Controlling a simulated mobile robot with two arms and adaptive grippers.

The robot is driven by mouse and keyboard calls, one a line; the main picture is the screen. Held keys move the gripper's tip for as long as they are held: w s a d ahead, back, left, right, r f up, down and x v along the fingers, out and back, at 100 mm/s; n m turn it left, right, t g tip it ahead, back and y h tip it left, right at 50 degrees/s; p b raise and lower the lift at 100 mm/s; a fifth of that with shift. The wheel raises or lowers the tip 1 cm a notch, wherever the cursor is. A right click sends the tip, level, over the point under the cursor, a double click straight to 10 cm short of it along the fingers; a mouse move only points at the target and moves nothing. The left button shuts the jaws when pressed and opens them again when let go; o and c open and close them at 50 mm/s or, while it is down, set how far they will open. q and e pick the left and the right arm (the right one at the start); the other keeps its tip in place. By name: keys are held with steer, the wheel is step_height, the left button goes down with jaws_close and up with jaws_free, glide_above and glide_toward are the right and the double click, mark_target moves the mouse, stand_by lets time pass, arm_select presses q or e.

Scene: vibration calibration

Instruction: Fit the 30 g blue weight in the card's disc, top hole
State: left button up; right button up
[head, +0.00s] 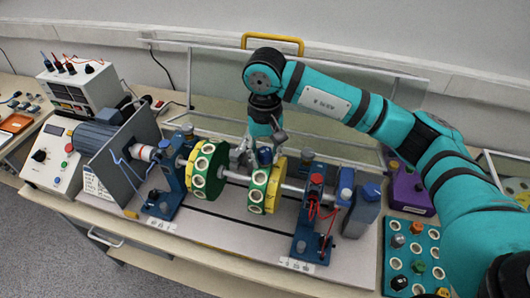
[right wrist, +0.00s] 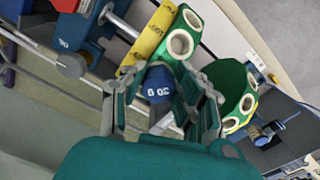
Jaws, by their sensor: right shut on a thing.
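My right gripper (right wrist: 160,100) is shut on the blue weight (right wrist: 157,84), which shows "30 g" between the fingers in the right wrist view. In the head view the gripper (head: 259,156) is at the top of the right-hand disc (head: 258,196), which has a green and yellow rim with white-ringed holes. The weight is against or just above that rim; I cannot tell whether it sits in a hole. A second, similar disc (head: 199,174) is on the same shaft to the left. My left gripper is not in view.
Blue bearing stands (head: 172,180) and (head: 312,220) flank the discs. A grey motor (head: 95,137) is at the left. A teal tray (head: 428,238) with weights and empty holes lies at the right, before a purple box (head: 408,192). A clear panel stands behind.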

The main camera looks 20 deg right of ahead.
steer(key=shift+f+b, duration=0.4)
steer(key=o, duration=1)
step_height(320, 180, up, 12)
stand_by(0.5)
